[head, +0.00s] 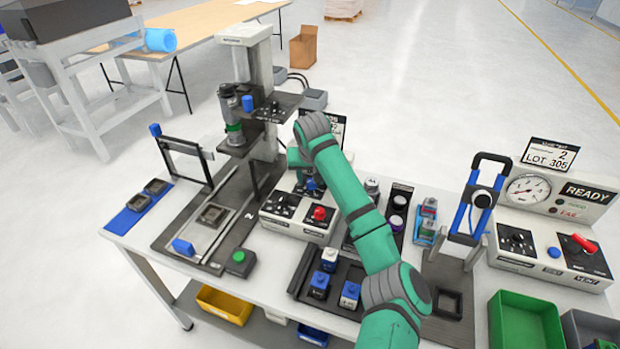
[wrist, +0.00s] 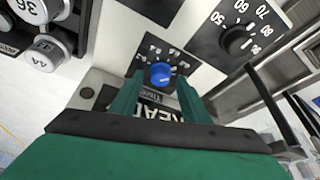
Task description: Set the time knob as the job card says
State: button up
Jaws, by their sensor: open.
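My gripper (head: 307,172) is pointed down over the control box (head: 273,219) in the middle of the table. In the wrist view its two green fingers (wrist: 160,80) are open, one on each side of a blue knob (wrist: 160,71). I cannot tell whether they touch it. A black knob (wrist: 235,41) with a scale including 50, 60 and 70 sits to the right. A card (head: 333,122) behind my arm is partly hidden and unreadable.
A display reading READY (wrist: 165,111) is partly covered by my fingers. A red knob (head: 319,213) is on the same box. A press (head: 246,90) stands behind left. Several small blocks sit in a tray (head: 300,270) in front. A gauge box (head: 560,200) stands at right.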

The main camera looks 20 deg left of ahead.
jog(key=shift+d+f, duration=0.1)
jog(key=c, duration=1.1)
jog(key=shift+o, duration=0.2)
jog(key=shift+n, duration=0.4)
jog(key=n+y, duration=0.1)
jog(key=n, duration=0.2)
jog(key=shift+g+y, duration=0.3)
jog(key=shift+w+n+g+y, duration=0.15)
jog(key=shift+n+g+y, duration=0.3)
jog(key=shift+n, duration=1.55)
